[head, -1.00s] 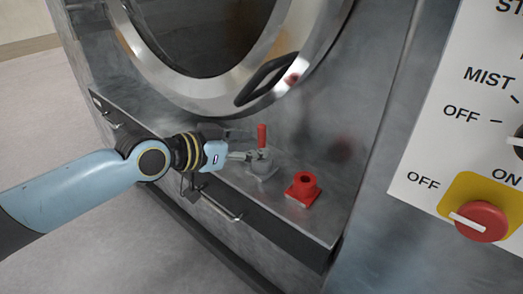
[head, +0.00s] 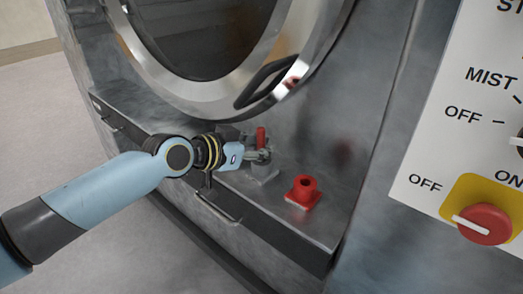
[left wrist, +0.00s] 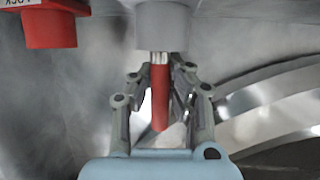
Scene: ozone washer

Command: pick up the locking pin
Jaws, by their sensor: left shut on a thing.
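The locking pin (head: 261,137) has a red handle and stands upright at a grey socket (head: 263,172) on the washer's ledge. My left gripper (head: 262,154) reaches it from the left and is shut on it. In the left wrist view the red pin (left wrist: 160,95) lies between the two fingers of the gripper (left wrist: 161,72). A short pale, ribbed part shows between the red handle and the grey socket (left wrist: 161,25). Whether the pin's lower end is inside the socket cannot be told. My right gripper is not in view.
A red socket (head: 303,193) stands on the ledge to the right of the grey one. The round door (head: 225,84) with its black handle (head: 268,80) is above the ledge. A white control panel (head: 458,140) with a red knob (head: 485,224) is at the right.

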